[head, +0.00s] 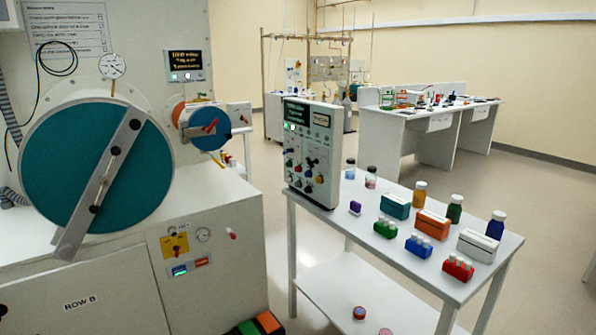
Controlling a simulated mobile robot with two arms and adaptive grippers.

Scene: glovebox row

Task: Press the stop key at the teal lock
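The teal lock (62,150) is a large round teal door at the left, with a grey bar set diagonally across it and dark knobs on the bar. A small display panel (185,58) with lit text and small keys in its lower strip is on the wall above and right of it. A second small panel (191,267) with a lit screen and an orange-red part is low on the cabinet front. I cannot read a stop label on either panel. Neither of my grippers shows in the head view.
A smaller blue round door with an orange rim (206,126) is further along the row. A yellow switch plate (174,244) is on the cabinet. A white table (400,236) at right holds a control box (311,150), vials and racks.

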